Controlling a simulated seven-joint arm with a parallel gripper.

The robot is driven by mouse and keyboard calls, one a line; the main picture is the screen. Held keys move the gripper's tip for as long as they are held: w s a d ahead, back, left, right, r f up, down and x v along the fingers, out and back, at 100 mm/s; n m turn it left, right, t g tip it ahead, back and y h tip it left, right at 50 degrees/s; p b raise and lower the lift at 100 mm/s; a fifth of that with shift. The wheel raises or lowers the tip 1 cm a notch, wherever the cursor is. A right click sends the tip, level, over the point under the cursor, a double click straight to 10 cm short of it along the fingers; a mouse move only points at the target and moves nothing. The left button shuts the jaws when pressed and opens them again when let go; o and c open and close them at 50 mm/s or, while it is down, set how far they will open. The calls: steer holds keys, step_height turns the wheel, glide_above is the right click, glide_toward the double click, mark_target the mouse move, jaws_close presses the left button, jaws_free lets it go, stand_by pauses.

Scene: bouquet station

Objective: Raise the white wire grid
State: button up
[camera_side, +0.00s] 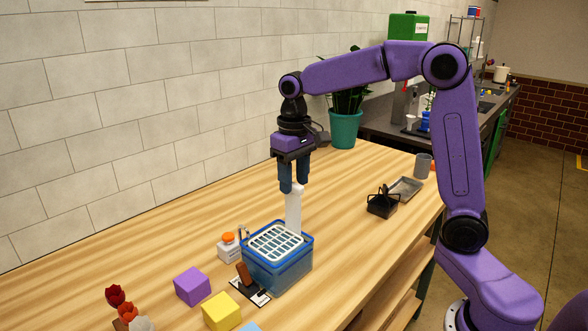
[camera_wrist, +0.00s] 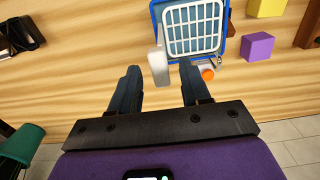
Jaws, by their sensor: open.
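The white wire grid (camera_side: 276,241) lies level in the top of a blue see-through bin (camera_side: 280,275). The wrist view shows the grid (camera_wrist: 193,28) at the top, inside the bin's blue rim (camera_wrist: 228,18). A white upright handle (camera_side: 293,212) rises at the grid's far side; the wrist view also shows this handle (camera_wrist: 158,64). My gripper (camera_side: 294,188) points down with its dark blue fingers apart, the handle's top showing between the tips. In the wrist view the handle's end lies between the fingertips (camera_wrist: 160,72), with gaps on both sides.
A white bottle with an orange cap (camera_side: 228,246) stands close left of the bin. A purple cube (camera_side: 192,286), a yellow cube (camera_side: 221,311) and red flowers (camera_side: 122,303) are nearer the front. A black holder (camera_side: 382,203) and grey tray (camera_side: 405,187) sit right. The table's back left is clear.

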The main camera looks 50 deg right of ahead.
step_height(320, 180, up, 18)
steer(key=shift+f, duration=0.25)
stand_by(0.4)
steer(key=shift+f, duration=0.1)
stand_by(0.4)
steer(key=s+a+f+n, duration=0.4)
steer(key=s+a+f, duration=0.1)
steer(key=s+f, duration=0.1)
steer(key=s+d+f+n, duration=0.1)
steer(key=s+f+n, duration=0.3)
steer(key=s+f, duration=0.5)
steer(key=s+d+f+n, duration=0.1)
steer(key=s+f+n, duration=0.3)
steer(key=s+f, duration=0.5)
steer(key=s, duration=0.4)
steer(key=shift+s+n, duration=0.3)
steer(key=shift+s, duration=0.05)
steer(key=shift+o, duration=0.3)
